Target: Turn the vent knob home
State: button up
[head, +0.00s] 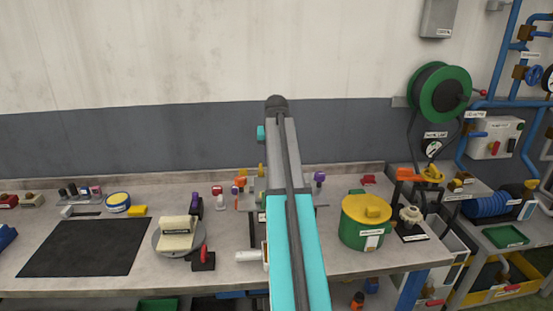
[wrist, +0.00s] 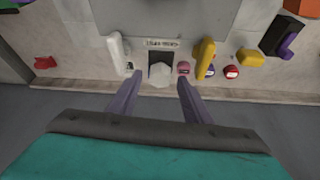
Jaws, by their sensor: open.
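In the wrist view, a pale faceted knob (wrist: 160,74) sits on a dark plate with a small label above it, too blurred to read surely. I take it for the vent knob, but cannot confirm this. My gripper (wrist: 160,79) is open, its two purple fingers apart on either side of the knob in the picture. No contact shows, and the gap in depth is unclear. In the head view my arm covers this part of the bench and hides the fingertips. Another cream knob (head: 411,215) stands on a dark base at the right in the head view.
A white handle (wrist: 116,52) and a yellow handle (wrist: 205,58) stand close on either side of the pale knob. Red and pink small parts lie near the yellow one. A green pot (head: 366,222) with a yellow lid stands right of my arm.

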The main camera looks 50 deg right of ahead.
jog(key=shift+w+d+f, duration=0.1)
jog(key=shift+f, duration=0.25)
jog(key=c, duration=1)
jog(key=shift+c, duration=0.3)
